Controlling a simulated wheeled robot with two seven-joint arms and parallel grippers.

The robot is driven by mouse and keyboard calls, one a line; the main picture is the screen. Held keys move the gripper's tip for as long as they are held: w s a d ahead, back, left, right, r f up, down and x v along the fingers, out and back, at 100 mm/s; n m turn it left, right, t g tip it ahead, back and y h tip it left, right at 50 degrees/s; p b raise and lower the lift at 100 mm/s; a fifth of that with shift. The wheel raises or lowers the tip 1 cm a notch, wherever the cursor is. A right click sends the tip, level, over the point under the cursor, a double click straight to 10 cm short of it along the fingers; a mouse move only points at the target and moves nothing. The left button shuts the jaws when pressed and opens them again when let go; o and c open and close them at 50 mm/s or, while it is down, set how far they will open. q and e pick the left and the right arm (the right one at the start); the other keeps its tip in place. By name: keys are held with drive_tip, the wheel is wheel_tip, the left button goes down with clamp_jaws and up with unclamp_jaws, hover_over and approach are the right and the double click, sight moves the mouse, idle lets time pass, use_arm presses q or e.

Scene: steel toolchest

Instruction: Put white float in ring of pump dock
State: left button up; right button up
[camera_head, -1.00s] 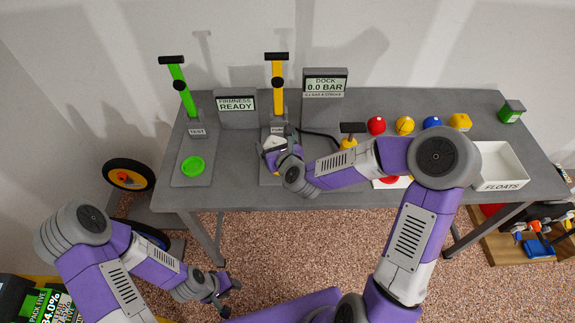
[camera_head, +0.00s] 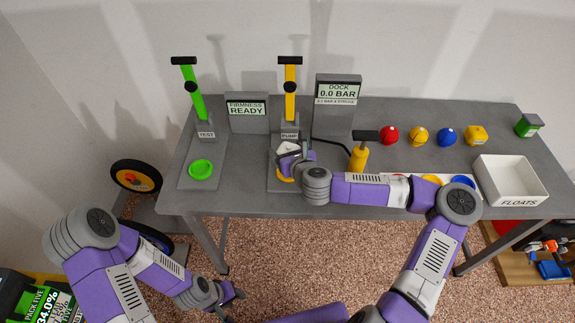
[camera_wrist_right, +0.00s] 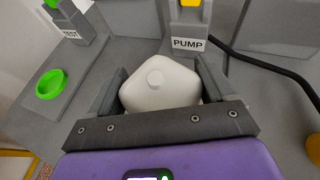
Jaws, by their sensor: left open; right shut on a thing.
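The white float (camera_wrist_right: 158,84) is a rounded block with a round knob on top. My right gripper (camera_wrist_right: 160,92) is shut on it, one finger on each side. In the head view the float (camera_head: 288,148) is over the pump dock (camera_head: 275,178), in front of the post labelled PUMP. A yellow piece of the dock's ring (camera_head: 284,179) shows just below my right gripper (camera_head: 292,155). The float and fingers hide the rest of the ring, so I cannot tell whether the float touches it. My left gripper (camera_head: 228,294) is open and empty, low in front of the table.
The test stand with a green ring (camera_head: 201,170) is left of the pump dock. A yellow hand pump (camera_head: 358,155) stands to the right, with a black hose behind. Red, yellow and blue floats (camera_head: 446,137) line the back. The white FLOATS bin (camera_head: 512,180) is at the right.

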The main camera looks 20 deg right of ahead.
wheel_tip(320, 180, down, 5)
drive_tip(key=shift+r+b, duration=0.2)
drive_tip(key=shift+b, duration=0.75)
drive_tip(key=shift+r, duration=0.1)
drive_tip(key=o, duration=0.9)
